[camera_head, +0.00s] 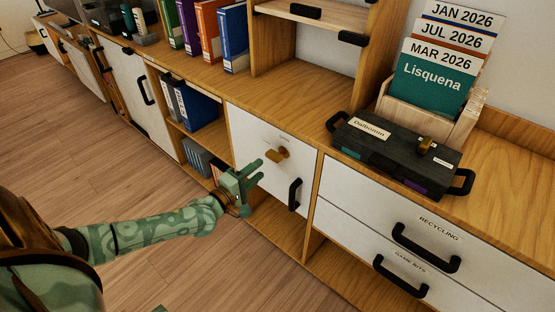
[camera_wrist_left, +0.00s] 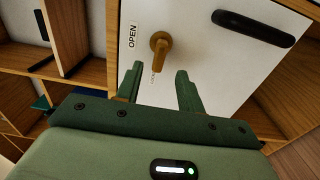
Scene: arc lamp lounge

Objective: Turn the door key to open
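A brown-gold door key (camera_head: 276,155) sits in a white cabinet door (camera_head: 303,162). In the left wrist view the key (camera_wrist_left: 160,46) has a round hub and a grip pointing down towards a small label that is too faint to read. An OPEN label (camera_wrist_left: 132,36) is left of the hub. My left gripper (camera_head: 259,172) is open and empty in front of the door. In the wrist view its two fingers (camera_wrist_left: 158,84) stand either side of the line of the key's grip, with the tips just below it. I see no contact.
A black door handle (camera_head: 295,194) is right of the key. Drawers with black handles (camera_head: 425,249) are further right. A dark box (camera_head: 395,155) and a card holder (camera_head: 430,125) stand on top. Open shelves with binders (camera_head: 195,105) are left. The floor in front is clear.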

